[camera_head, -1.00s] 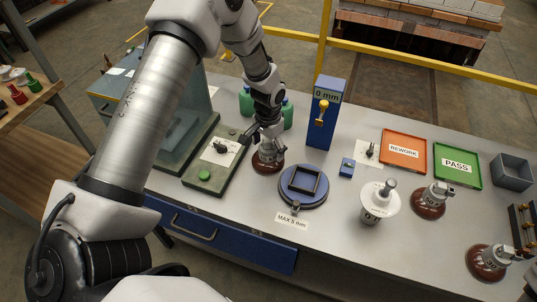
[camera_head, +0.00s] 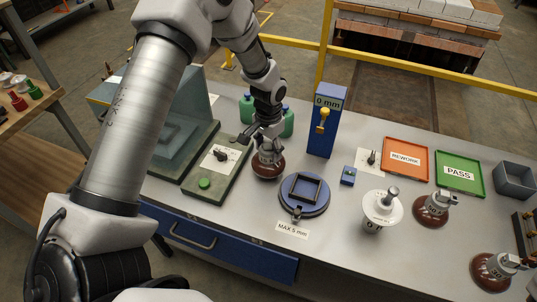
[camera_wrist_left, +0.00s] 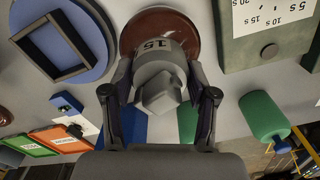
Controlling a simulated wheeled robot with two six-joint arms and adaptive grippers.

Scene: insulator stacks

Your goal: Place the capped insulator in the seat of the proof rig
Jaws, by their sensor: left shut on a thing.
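My left gripper (camera_head: 266,134) is shut on the cap of a brown insulator (camera_head: 267,166). In the left wrist view the fingers (camera_wrist_left: 162,105) stand on either side of the grey cap, marked 15, above the brown disc (camera_wrist_left: 135,28). The insulator looks upright, at or just above the bench; I cannot tell whether it touches. The proof rig appears to be the dark green unit with a clear screen (camera_head: 185,125), left of the insulator; its seat is not clearly seen. Its control box (camera_head: 215,165) has a dial and green button. My right gripper is out of view.
A round blue stand (camera_head: 304,208) with a square frame is right of the insulator. A blue 0 mm gauge (camera_head: 325,135) and green bottles (camera_head: 288,122) stand behind. A white insulator (camera_head: 382,207) and two brown ones, REWORK (camera_head: 405,170) and PASS trays (camera_head: 476,184) lie right.

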